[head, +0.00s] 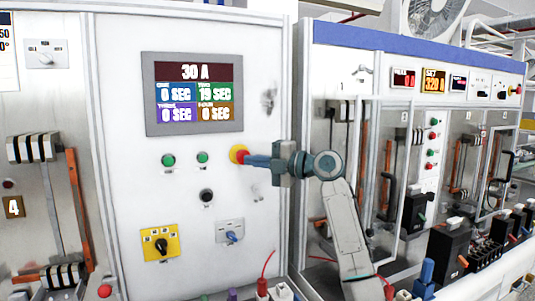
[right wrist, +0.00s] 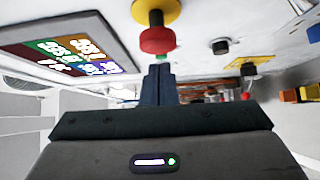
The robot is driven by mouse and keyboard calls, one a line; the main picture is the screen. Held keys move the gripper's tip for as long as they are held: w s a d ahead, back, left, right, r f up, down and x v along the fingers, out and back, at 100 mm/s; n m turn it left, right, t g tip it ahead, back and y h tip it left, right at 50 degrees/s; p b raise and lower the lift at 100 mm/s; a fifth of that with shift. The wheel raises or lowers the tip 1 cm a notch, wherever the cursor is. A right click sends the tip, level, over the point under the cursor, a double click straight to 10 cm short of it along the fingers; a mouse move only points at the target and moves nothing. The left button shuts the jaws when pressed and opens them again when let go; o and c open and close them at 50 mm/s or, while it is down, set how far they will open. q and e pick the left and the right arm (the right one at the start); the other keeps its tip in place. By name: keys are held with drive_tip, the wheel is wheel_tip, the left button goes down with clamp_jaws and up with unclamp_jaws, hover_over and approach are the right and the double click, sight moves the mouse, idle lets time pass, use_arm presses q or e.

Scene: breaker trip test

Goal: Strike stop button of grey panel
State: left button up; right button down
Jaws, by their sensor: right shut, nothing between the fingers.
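The stop button is a red mushroom head (head: 244,156) on a yellow collar (head: 235,153), on the white-grey panel (head: 120,200) in the head view. In the right wrist view the red button (right wrist: 158,40) sticks out from its yellow collar (right wrist: 156,11) at the top middle. My right gripper (head: 252,160) is shut and empty. Its fingertips point at the button from the right in the head view and lie just below it in the right wrist view (right wrist: 158,68). I cannot tell whether they touch it. My left gripper is not in view.
A display (head: 193,93) reading 30 A sits above the button. Two green buttons (head: 168,160) (head: 202,157), a black knob (head: 207,196) and a yellow selector plate (head: 160,244) are nearby. A glass-fronted cabinet (head: 375,45) with breakers stands at right.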

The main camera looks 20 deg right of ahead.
drive_tip(key=shift+w+d, duration=0.1)
drive_tip(key=shift+w, duration=0.5)
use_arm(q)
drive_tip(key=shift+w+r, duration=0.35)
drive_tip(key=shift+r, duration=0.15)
use_arm(e)
drive_tip(key=shift+w, duration=0.1)
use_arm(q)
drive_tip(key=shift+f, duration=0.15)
